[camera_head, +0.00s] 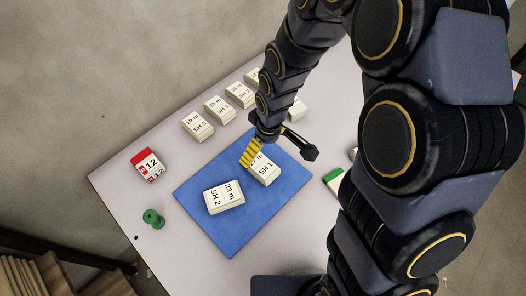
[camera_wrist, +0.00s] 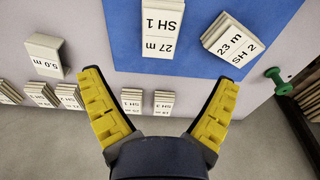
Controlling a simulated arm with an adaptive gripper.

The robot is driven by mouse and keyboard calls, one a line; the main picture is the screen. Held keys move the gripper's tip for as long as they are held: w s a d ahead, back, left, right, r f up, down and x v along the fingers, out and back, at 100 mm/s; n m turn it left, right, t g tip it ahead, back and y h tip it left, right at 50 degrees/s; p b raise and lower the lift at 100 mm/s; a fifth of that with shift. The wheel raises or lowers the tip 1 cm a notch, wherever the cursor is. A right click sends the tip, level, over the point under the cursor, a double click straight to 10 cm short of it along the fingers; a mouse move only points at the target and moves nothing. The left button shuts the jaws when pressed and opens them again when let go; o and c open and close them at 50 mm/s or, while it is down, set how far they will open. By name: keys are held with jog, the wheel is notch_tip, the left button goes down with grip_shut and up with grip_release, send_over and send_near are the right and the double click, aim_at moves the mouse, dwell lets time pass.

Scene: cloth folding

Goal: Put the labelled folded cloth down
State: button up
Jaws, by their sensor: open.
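Two labelled folded cloths lie on the blue mat (camera_head: 232,238). The one marked "SH 1" (camera_head: 266,171) is beneath the tip of my gripper in the head view, partly hidden by it. In the wrist view the "SH 1, 27 m" cloth (camera_wrist: 163,28) lies flat at the top, beyond the fingers and apart from them. The one marked "SH 2, 23 m" (camera_head: 224,197) lies to its lower left on the mat and also shows in the wrist view (camera_wrist: 231,46). My gripper (camera_wrist: 160,98) is open, its yellow fingers spread wide, with nothing between them.
A row of labelled white stacks (camera_head: 198,125) stands along the table's far edge. A "5.0 m" block (camera_wrist: 44,54) sits apart from them. A red-and-white block marked 12 (camera_head: 147,165) and a green spool-like object (camera_head: 153,219) are left of the mat. The mat's lower end is clear.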

jog(key=s+d+r+m+g+h, duration=0.1)
jog(key=s+d+r+m, duration=0.1)
jog(key=s+d+r, duration=0.3)
jog(key=s+d+r+m, duration=0.2)
jog(key=s+r, duration=0.1)
jog(key=r, duration=0.3)
jog(key=s+d+r+m+g, duration=0.1)
jog(key=s+r+m, duration=0.4)
jog(key=s, duration=0.7)
jog(key=shift+s+d+r+g, duration=0.3)
jog(key=shift+d+r+g, duration=0.1)
jog(key=shift+d+r, duration=0.35)
